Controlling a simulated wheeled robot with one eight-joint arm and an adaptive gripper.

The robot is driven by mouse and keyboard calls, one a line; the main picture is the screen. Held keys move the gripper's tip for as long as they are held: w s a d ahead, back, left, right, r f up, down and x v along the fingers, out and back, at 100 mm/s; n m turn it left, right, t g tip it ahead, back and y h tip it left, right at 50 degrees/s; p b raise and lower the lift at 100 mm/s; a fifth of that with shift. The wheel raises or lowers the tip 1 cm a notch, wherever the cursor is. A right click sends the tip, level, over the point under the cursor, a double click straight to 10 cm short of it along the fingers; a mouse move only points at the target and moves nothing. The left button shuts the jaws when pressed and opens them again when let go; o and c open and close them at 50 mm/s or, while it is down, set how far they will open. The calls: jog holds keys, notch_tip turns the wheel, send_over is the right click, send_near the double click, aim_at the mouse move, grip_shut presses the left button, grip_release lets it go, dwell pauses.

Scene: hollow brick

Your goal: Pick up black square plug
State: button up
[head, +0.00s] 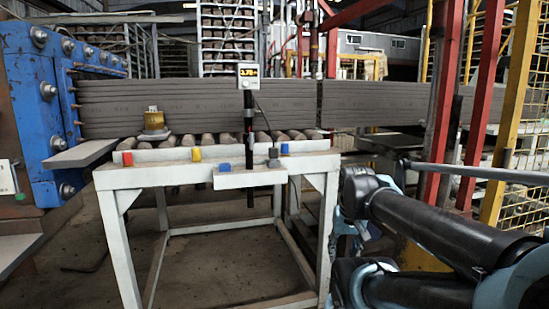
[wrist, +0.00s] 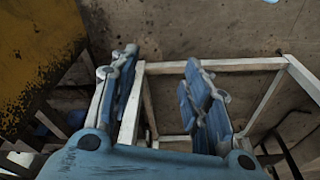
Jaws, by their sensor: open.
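A small dark square plug (head: 273,158) sits upright on the small white shelf (head: 240,179) at the front of the white table (head: 150,176), in the head view. A thin cable runs from near it up toward the display box (head: 247,75) on a black pole. My gripper (wrist: 160,60) is open and empty in the wrist view, its blue fingers spread apart over the floor and a pale frame. The plug cannot be made out in the wrist view. In the head view my arm is at the right, apart from the plug, and the fingers cannot be made out.
Red (head: 127,159), yellow (head: 195,154) and blue (head: 284,148) blocks sit along the table's front rail. Another blue block (head: 225,167) is by the shelf. A brass-coloured object (head: 154,121) stands behind. A blue machine (head: 50,100) is at left, red posts at right.

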jog(key=w+a+r+m+g+y, duration=0.1)
jog(key=w+a+r+m, duration=0.25)
jog(key=w+r, duration=0.65)
jog(key=w+a+r+m+g+y, duration=0.1)
jog(key=w+a+r+m, duration=0.45)
jog(key=r, duration=0.85)
jog(key=m+g+y, duration=0.1)
jog(key=m+y, duration=0.1)
jog(key=m, duration=0.3)
send_near(273, 158)
jog(key=shift+g, duration=0.3)
jog(key=a+f, duration=0.2)
jog(key=f, duration=0.1)
jog(key=w+a+f, duration=0.1)
jog(key=f, duration=0.1)
jog(key=shift+f, duration=0.2)
jog(key=shift+s+a+f, duration=0.1)
jog(key=shift+a+f, duration=0.15)
jog(key=shift+f, duration=0.3)
jog(key=shift+c, duration=0.3)
grip_shut()
